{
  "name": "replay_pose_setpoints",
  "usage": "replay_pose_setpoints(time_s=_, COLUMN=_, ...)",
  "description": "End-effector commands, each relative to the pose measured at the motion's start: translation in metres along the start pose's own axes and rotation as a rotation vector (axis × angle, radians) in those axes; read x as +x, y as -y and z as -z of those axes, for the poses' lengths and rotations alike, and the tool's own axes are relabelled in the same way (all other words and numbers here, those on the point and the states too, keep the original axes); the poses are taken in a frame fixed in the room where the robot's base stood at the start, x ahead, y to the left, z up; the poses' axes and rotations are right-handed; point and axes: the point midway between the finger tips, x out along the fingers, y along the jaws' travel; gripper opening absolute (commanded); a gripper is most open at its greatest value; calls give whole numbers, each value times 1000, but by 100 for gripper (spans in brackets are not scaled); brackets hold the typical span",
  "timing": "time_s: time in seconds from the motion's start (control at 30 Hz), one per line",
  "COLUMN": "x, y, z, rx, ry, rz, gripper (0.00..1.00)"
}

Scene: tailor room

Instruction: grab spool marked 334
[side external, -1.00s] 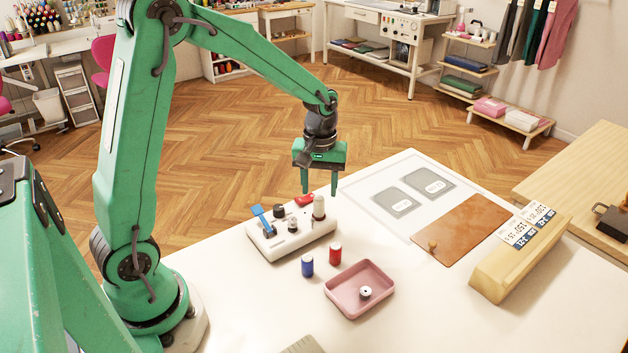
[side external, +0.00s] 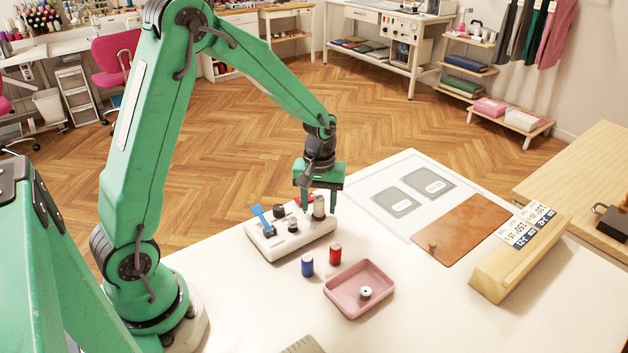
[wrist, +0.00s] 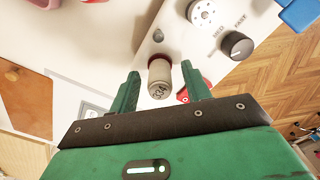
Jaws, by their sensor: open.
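A beige spool (side external: 318,208) stands upright at the back right end of the white control box (side external: 268,247). My gripper (side external: 319,202) is open and points down over this spool. In the wrist view its fingers (wrist: 161,72) are on the left and right of the spool, with gaps showing on both sides. A red spool (side external: 335,254) and a blue spool (side external: 307,265) stand on the table in front of the box.
A pink tray (side external: 347,308) holds a small white spool (side external: 365,292). The box carries dark knobs (wrist: 237,46) and a blue lever (side external: 262,219). A brown board (side external: 462,226) and a wooden block (side external: 510,265) lie to the right. The front right table is clear.

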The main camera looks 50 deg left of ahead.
Motion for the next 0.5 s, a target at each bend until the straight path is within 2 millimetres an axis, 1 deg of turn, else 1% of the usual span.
replay_pose_setpoints(time_s=0.1, x=0, y=0, z=0, rx=0, ry=0, rz=0, gripper=48)
replay_pose_setpoints(time_s=0.17, x=0, y=0, z=0, rx=0, ry=0, rz=0, gripper=36)
replay_pose_setpoints(time_s=0.2, x=0, y=0, z=0, rx=0, ry=0, rz=0, gripper=28)
replay_pose_setpoints(time_s=0.27, x=0, y=0, z=0, rx=0, ry=0, rz=0, gripper=16)
replay_pose_setpoints(time_s=0.33, x=0, y=0, z=0, rx=0, ry=0, rz=0, gripper=3)
replay_pose_setpoints(time_s=0.37, x=0, y=0, z=0, rx=0, ry=0, rz=0, gripper=0)
replay_pose_setpoints(time_s=0.5, x=0, y=0, z=0, rx=0, ry=0, rz=0, gripper=0)
